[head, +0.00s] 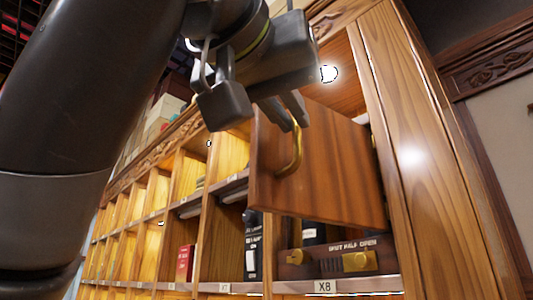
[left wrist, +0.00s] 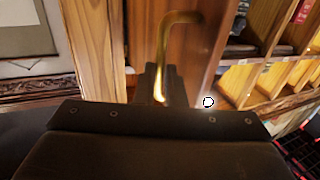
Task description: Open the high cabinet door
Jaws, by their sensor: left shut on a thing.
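The high cabinet door (head: 335,172) is a brown wooden panel on the upper right compartment of the shelf wall. It stands partly open, swung out from the frame, with the lit inside showing above and below it. Its brass bar handle (head: 297,154) is near the door's left edge. My left gripper (head: 287,122) is shut on the upper part of this handle. In the left wrist view, the fingers (left wrist: 158,86) hold the brass handle (left wrist: 167,42) in front of the wood. My right gripper is in neither view.
A wooden post (head: 428,150) borders the door on the right. Below the door is an open compartment labelled X8 (head: 325,287) with a brass-fitted box (head: 345,259). Open cubbies to the left hold a red box (head: 185,262) and a black one (head: 252,245).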

